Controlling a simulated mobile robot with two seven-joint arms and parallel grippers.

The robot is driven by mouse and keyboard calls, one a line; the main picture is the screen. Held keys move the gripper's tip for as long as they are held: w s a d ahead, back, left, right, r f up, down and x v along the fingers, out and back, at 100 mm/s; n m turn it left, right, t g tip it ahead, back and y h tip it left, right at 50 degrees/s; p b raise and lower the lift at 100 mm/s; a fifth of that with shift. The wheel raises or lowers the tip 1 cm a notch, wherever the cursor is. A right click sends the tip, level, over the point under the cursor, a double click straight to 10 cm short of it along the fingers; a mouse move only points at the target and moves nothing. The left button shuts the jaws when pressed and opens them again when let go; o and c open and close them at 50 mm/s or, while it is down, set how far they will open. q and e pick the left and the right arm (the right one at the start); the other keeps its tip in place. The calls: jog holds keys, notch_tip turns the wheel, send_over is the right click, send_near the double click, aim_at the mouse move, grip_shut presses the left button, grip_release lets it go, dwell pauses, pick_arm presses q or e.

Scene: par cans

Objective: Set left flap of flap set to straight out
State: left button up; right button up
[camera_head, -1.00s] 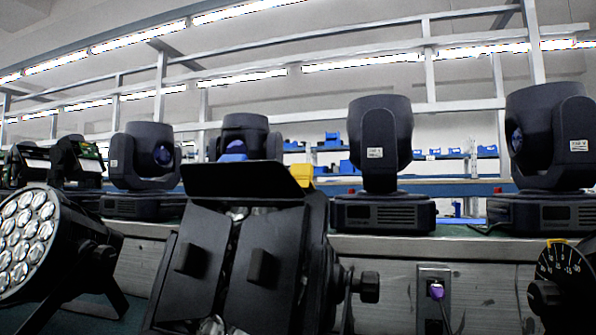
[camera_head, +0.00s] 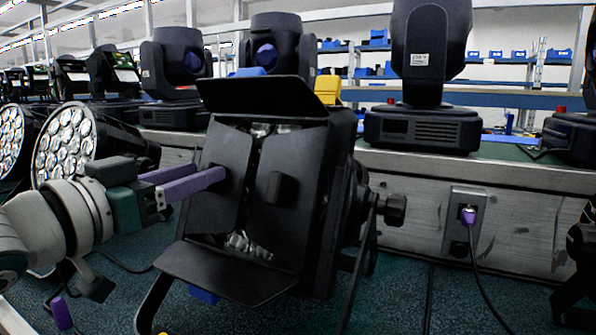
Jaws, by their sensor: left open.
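The flap set is on a black lamp that stands in the middle of the view. Its left flap (camera_head: 222,145) and right flap (camera_head: 285,215) lie folded in over the front, with a narrow gap between them showing shiny reflectors. The top flap (camera_head: 263,97) and bottom flap (camera_head: 228,273) stick outward. My left gripper (camera_head: 211,177) comes in from the left, with purple fingers open. Its fingertips are at the block on the left flap, which they partly hide. I cannot tell whether they touch it. My right gripper is not in view.
Round multi-lens lamps (camera_head: 66,147) stand at the left. A workbench (camera_head: 410,170) behind carries several black moving-head lights. A purple plug (camera_head: 468,214) sits in a socket on its front. The blue carpet (camera_head: 400,290) at the lower right is mostly clear.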

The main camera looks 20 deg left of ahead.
pick_arm(q)
jog(key=shift+w, duration=0.6)
jog(key=shift+c, duration=0.3)
grip_shut()
dwell(0.8)
